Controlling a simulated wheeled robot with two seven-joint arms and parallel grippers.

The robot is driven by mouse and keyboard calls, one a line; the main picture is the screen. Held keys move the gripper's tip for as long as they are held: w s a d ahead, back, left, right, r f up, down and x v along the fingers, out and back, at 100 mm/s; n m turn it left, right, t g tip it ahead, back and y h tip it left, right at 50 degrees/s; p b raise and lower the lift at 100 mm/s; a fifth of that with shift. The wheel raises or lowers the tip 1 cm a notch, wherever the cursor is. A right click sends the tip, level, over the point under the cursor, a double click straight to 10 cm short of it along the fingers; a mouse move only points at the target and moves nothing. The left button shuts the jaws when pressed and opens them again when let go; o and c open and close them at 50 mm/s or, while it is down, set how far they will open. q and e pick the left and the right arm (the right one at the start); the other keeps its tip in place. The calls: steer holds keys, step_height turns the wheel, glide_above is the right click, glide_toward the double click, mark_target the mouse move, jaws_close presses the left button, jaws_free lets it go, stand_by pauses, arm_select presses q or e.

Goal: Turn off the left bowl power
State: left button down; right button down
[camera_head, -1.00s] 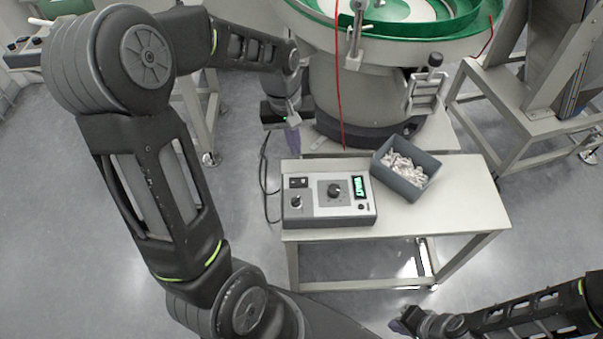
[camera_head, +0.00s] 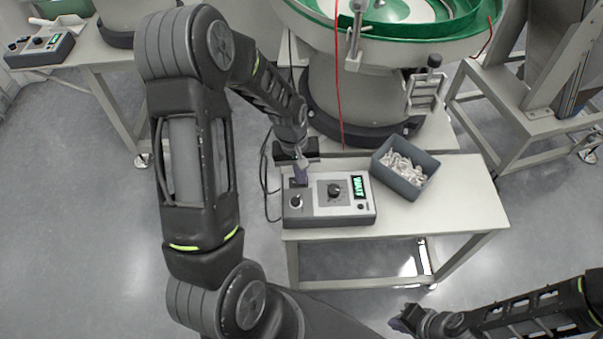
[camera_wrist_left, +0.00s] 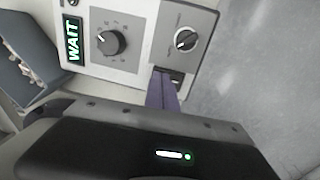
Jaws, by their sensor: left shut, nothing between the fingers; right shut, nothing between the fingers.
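A grey control box (camera_head: 330,208) sits on the small white table, with two knobs and a green display reading WAIT; it also shows in the left wrist view (camera_wrist_left: 125,30). My left gripper (camera_head: 300,179) is shut and empty, its purple fingertips over the box's far-left corner. In the left wrist view the fingertips (camera_wrist_left: 162,74) are right beside the black power switch (camera_wrist_left: 177,79) and partly cover it. I cannot tell whether they touch it. The head view hides the switch behind the fingers. My right gripper (camera_head: 399,324) is shut and empty at the lower right, away from the table.
A grey-blue bin (camera_head: 405,185) of white parts stands right of the box. A green-rimmed bowl feeder (camera_head: 400,38) stands behind the table. Another control box (camera_head: 40,50) sits on a table at far left. A red cable (camera_head: 339,90) hangs behind the box. The table's front right is clear.

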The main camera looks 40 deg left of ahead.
arm_select(q)
steer(key=shift+d+f+y, duration=0.25)
steer(key=shift+f+y, duration=0.1)
steer(key=shift+y, duration=0.05)
steer(key=shift+s, duration=0.1)
steer(key=shift+s+a, duration=0.1)
steer(key=shift+a, duration=0.05)
